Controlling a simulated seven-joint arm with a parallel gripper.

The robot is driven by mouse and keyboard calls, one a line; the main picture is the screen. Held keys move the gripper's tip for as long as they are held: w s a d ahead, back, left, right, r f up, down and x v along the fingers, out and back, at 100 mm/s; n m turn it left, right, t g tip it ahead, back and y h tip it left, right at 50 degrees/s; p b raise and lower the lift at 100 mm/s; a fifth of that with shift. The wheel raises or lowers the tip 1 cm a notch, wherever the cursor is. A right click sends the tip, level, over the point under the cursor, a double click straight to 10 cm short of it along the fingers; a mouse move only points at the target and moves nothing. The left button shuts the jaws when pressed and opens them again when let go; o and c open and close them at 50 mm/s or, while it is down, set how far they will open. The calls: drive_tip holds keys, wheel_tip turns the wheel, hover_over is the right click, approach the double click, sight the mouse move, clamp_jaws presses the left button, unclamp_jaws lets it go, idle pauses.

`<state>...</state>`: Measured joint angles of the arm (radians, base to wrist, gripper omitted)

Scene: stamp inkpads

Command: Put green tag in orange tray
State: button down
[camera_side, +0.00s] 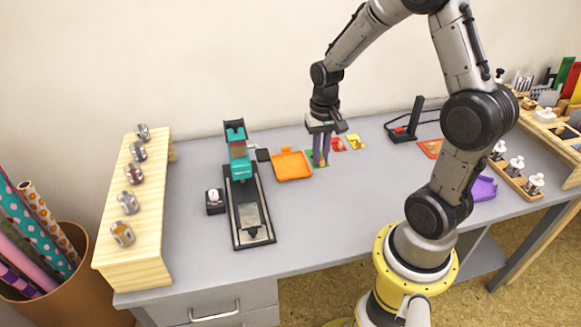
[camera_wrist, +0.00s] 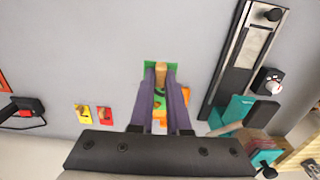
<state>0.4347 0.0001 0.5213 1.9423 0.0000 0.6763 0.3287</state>
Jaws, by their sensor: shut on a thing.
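The green tag (camera_side: 311,158) is at the tabletop by my fingertips in the side view. In the wrist view the green tag (camera_wrist: 150,67) shows around the ends of the fingers, with a tan piece between them. My gripper (camera_side: 320,164) points straight down and is shut on the tag; the fingers hide part of it. I cannot tell whether the tag still touches the table. The orange tray (camera_side: 292,177) lies flat just left of my gripper in the side view, apart from the fingers, and looks empty.
Red (camera_side: 338,144) and yellow (camera_side: 355,142) tags lie right of my gripper. A purple tray (camera_side: 484,188) is far right. The front middle of the table is clear.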

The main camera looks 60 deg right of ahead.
drive_tip(key=shift+d+f, duration=0.15)
drive_tip(key=shift+d, duration=0.2)
drive_tip(key=w+d+f, duration=0.4)
drive_tip(key=w, duration=0.3)
hover_over(292, 171)
drive_tip(key=f, duration=0.5)
drive_tip(key=shift+s+a, duration=0.2)
drive_tip(key=shift+s, duration=0.15)
drive_tip(key=shift+w+d+f, duration=0.15)
drive_tip(key=shift+w+f, duration=0.1)
drive_tip(key=shift+f, duration=1.65)
drive_tip(key=shift+f, duration=0.1)
drive_tip(key=c, duration=0.9)
unclamp_jaws()
